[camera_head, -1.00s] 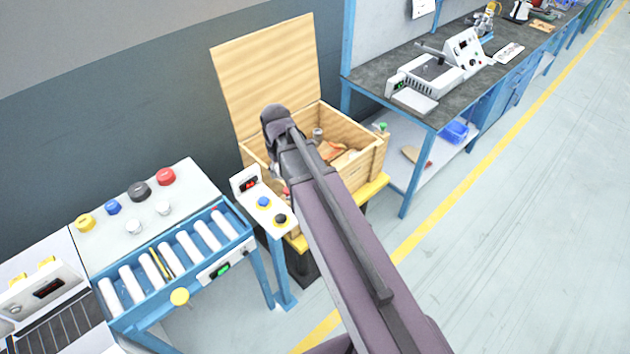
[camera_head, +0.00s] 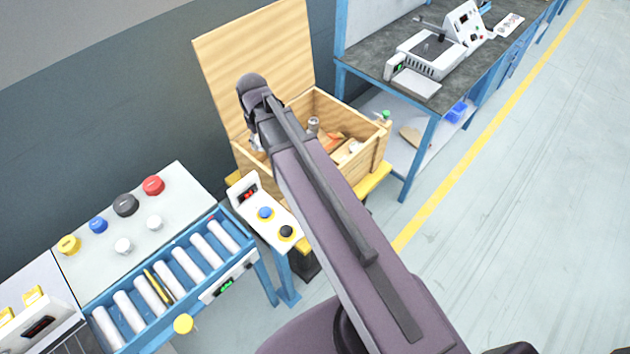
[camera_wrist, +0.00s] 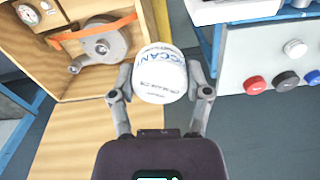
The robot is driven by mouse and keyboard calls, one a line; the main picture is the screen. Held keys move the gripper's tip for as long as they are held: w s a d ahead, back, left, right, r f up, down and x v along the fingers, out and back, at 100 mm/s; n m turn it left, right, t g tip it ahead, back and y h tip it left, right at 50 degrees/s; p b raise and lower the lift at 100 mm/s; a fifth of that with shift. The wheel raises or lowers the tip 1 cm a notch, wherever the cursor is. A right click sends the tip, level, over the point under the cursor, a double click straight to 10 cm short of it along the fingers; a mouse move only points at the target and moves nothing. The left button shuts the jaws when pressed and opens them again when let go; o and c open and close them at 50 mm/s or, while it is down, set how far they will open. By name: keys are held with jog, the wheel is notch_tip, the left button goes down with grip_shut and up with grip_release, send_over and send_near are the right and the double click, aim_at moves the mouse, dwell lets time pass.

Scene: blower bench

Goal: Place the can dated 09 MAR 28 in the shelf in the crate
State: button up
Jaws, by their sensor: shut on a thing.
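In the wrist view my gripper (camera_wrist: 160,82) is shut on a white can (camera_wrist: 160,72) with blue lettering, one finger on each side. Small print on the can is too blurred to read as a date. The wooden crate (camera_head: 366,155) stands open in the head view, its lid raised at the back. It also shows in the wrist view (camera_wrist: 72,12), left of the can, and the held can appears outside its opening there. In the head view my arm hides the gripper, the held can and part of the crate. No shelf can be made out.
Inside the crate are a grey blower (camera_wrist: 100,45) with an orange strap and a gauge (camera_wrist: 29,14). A button post (camera_head: 265,212) stands close in front of the crate. A roller conveyor (camera_head: 165,280) lies left, a blue-legged workbench (camera_head: 432,115) right. Open floor lies at far right.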

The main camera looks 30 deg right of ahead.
jog(key=shift+w+d, duration=0.1)
jog(key=shift+w, duration=0.2)
jog(key=shift+f, duration=0.1)
jog(key=w+d+f+m+b, duration=0.1)
jog(key=d+f+m+b, duration=0.3)
jog(key=f+b, duration=0.6)
jog(key=w+d+f+m+b, duration=0.2)
jog(key=d+f+m+b, duration=0.2)
jog(key=d+f+b, duration=0.5)
jog(key=w+d+f+m+b, duration=0.1)
jog(key=d+f+m+b, duration=0.2)
jog(key=d+f+b, duration=0.3)
jog(key=shift+w+d+f+m+b, duration=0.3)
jog(key=shift+d+f+m+b, duration=0.1)
jog(key=shift+f+b, duration=1.95)
jog(key=shift+r, duration=0.1)
notch_tip(320, 180, down, 6)
jog(key=b, duration=0.6)
jog(key=shift+f, duration=0.25)
